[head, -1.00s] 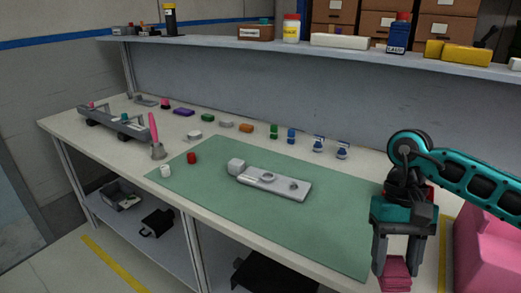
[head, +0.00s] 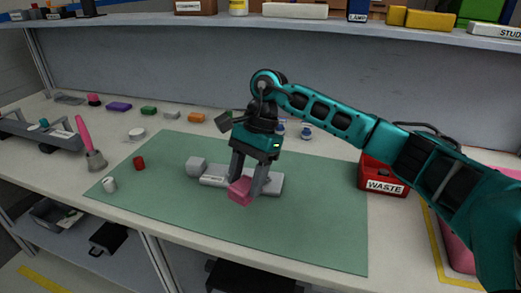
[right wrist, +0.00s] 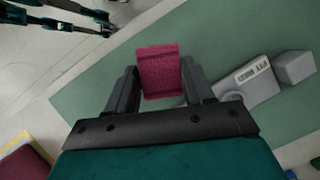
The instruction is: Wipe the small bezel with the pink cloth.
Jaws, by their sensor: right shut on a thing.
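My right gripper (head: 246,187) is shut on the pink cloth (head: 240,191), a folded block between its fingers. The cloth also shows in the right wrist view (right wrist: 160,72). In the head view the gripper is in front of the grey dashboard module (head: 275,184), which lies on the green mat. The gripper and cloth cover the module's middle, so the small bezel cannot be made out. Whether the cloth touches the module I cannot tell. In the right wrist view part of the module (right wrist: 247,82) shows right of the gripper.
A pale grey block (head: 196,166) stands at the module's left end. A red waste bin (head: 384,178) is right of the green mat (head: 320,225). A red cylinder (head: 139,163) and a white one (head: 109,184) are at left. The mat's front right is clear.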

